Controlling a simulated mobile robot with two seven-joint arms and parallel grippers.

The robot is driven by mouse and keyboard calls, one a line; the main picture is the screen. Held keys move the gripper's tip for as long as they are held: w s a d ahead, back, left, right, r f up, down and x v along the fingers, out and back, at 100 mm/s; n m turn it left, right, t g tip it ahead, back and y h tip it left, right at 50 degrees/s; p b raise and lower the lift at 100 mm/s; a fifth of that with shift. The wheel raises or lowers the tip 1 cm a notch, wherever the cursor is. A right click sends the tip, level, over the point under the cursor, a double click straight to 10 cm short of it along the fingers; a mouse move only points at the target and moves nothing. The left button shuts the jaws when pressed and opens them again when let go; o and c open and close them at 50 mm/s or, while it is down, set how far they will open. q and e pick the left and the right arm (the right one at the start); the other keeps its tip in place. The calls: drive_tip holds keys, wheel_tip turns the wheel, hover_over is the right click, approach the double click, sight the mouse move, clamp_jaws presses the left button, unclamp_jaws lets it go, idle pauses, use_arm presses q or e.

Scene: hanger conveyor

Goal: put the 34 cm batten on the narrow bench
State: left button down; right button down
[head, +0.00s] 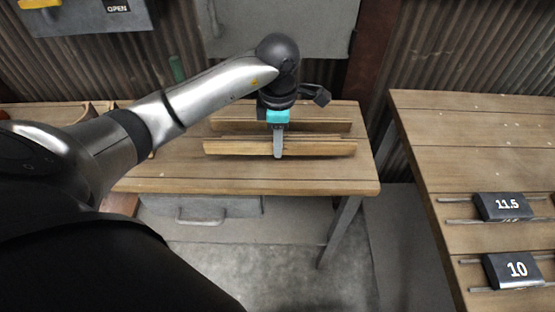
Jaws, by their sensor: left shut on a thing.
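A wooden bench (240,182) stands against the wall in the middle of the head view. A long wooden batten (230,147) lies level across the view, over the bench top. My left gripper (278,149) reaches down from above and is shut on this batten near its middle. I cannot tell whether the batten touches the bench or is held just above it. A second batten (325,127) is behind it, nearly parallel, partly hidden by my gripper. No lengths are marked on the battens. My right gripper is not in view.
A second wooden table (440,150) stands at the right, across a gap. It carries dark blocks marked 11.5 (503,206) and 10 (512,270) on metal rods. A grey drawer box (200,208) is under the bench. A corrugated wall (470,45) is behind.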

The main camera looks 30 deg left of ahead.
sight(278, 168)
use_arm(q)
drive_tip(key=shift+f+b, duration=0.45)
drive_tip(key=shift+f, duration=2.5)
drive_tip(key=shift+f, duration=0.2)
drive_tip(key=c, duration=0.8)
unclamp_jaws()
drive_tip(key=shift+o, duration=0.2)
drive_tip(key=shift+r, duration=0.2)
wheel_tip(278, 168, up, 11)
drive_tip(key=shift+f+p, duration=0.15)
drive_tip(key=shift+p, duration=0.85)
drive_tip(key=shift+r, duration=0.65)
